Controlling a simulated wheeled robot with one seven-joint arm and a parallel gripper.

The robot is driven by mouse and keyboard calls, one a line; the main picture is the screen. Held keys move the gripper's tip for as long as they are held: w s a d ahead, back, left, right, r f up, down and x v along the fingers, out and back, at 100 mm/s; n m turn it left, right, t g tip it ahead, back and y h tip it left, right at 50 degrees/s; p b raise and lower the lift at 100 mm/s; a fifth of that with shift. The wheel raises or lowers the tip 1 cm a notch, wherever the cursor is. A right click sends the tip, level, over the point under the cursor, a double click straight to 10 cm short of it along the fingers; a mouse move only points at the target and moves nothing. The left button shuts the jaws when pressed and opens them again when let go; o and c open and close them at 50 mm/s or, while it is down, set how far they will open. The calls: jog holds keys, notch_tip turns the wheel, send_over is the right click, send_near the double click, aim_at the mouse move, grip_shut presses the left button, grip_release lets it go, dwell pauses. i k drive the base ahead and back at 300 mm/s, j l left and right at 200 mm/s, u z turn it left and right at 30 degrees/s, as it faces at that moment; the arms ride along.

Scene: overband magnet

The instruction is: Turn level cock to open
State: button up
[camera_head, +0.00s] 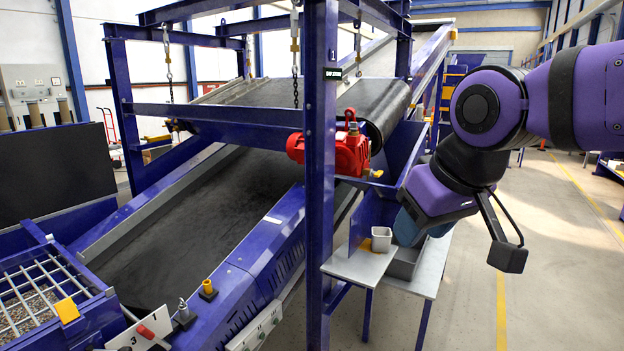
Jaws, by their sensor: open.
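A red gear unit (337,152) sits at the lower end of the magnet's dark belt, partly behind a blue upright. A small yellow-orange part (375,173) sticks out low on its right side; it looks like the level cock's handle, but it is too small to tell its position. My arm comes in from the right. My gripper (408,229) is at its lower end, below and to the right of the gear unit and apart from it. It is open and empty, with its fingertips not clearly visible.
A blue upright (320,220) stands left of the gear unit. A grey side table (358,262) with a small pale cup (381,239) lies below it, close to my gripper. The inclined conveyor (190,230) fills the left. Free floor lies at right.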

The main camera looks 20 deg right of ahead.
aim_at(378, 174)
jog(key=i+l+u, duration=0.1)
jog(key=l+u, duration=0.3)
jog(key=i+l+u, duration=0.1)
jog(key=l+u, duration=0.65)
jog(key=l, duration=1.95)
jog(key=k+l, duration=0.1)
jog(key=l, duration=1.85)
jog(key=k+z, duration=0.25)
jog(key=k+l+z, duration=0.1)
jog(key=z, duration=0.15)
jog(key=k, duration=0.1)
